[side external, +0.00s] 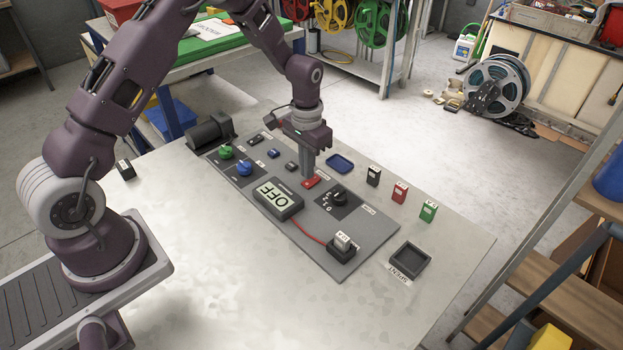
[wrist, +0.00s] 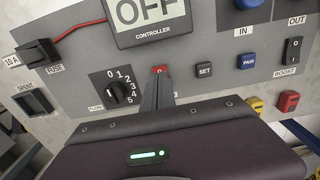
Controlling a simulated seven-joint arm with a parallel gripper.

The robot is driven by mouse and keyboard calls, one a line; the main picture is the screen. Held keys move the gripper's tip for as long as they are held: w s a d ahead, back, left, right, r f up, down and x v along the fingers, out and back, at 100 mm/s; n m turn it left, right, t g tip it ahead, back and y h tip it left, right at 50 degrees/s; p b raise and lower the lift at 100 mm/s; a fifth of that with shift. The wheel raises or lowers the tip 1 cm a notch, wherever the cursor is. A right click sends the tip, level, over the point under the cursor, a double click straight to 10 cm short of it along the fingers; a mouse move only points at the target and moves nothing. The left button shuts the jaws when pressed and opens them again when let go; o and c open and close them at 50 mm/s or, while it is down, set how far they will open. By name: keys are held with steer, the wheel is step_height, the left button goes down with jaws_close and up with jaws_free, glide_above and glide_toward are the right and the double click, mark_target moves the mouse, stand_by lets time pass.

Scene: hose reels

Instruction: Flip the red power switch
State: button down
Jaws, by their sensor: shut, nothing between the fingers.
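The red power switch (side external: 313,181) sits on the grey control panel (side external: 335,262), between the OFF display and the black dial. In the wrist view the red switch (wrist: 160,69) shows just beyond my fingertips and is partly hidden by them. My gripper (side external: 307,174) points down at the switch with its fingers shut and empty. In the wrist view my gripper (wrist: 159,80) is at the switch's near edge; I cannot tell whether it touches. The controller display (side external: 278,198) reads OFF, and it also shows in the wrist view (wrist: 150,12).
A black numbered dial (wrist: 120,93) and a SET button (wrist: 204,69) flank the switch. A fuse holder (side external: 342,245) with a red wire stands at the panel's near end. Black (side external: 373,176), red (side external: 399,193) and green (side external: 428,211) blocks stand to the right, near a SPENT tray (side external: 409,260).

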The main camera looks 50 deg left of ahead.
steer(key=shift+r, duration=2.4)
step_height(320, 180, up, 12)
steer(key=t, duration=0.2)
glide_above(307, 183)
steer(key=s+d, duration=0.2)
steer(key=s, duration=0.3)
steer(key=s+d+r+t, duration=0.1)
steer(key=s+r, duration=0.4)
steer(key=s, duration=0.7)
steer(key=s+d+r+t, duration=0.2)
steer(key=s+d+r, duration=0.1)
steer(key=s, duration=0.8)
steer(key=shift+s+d+r+t, duration=0.15)
steer(key=shift+s+r+t, duration=0.2)
steer(key=shift+r, duration=0.5)
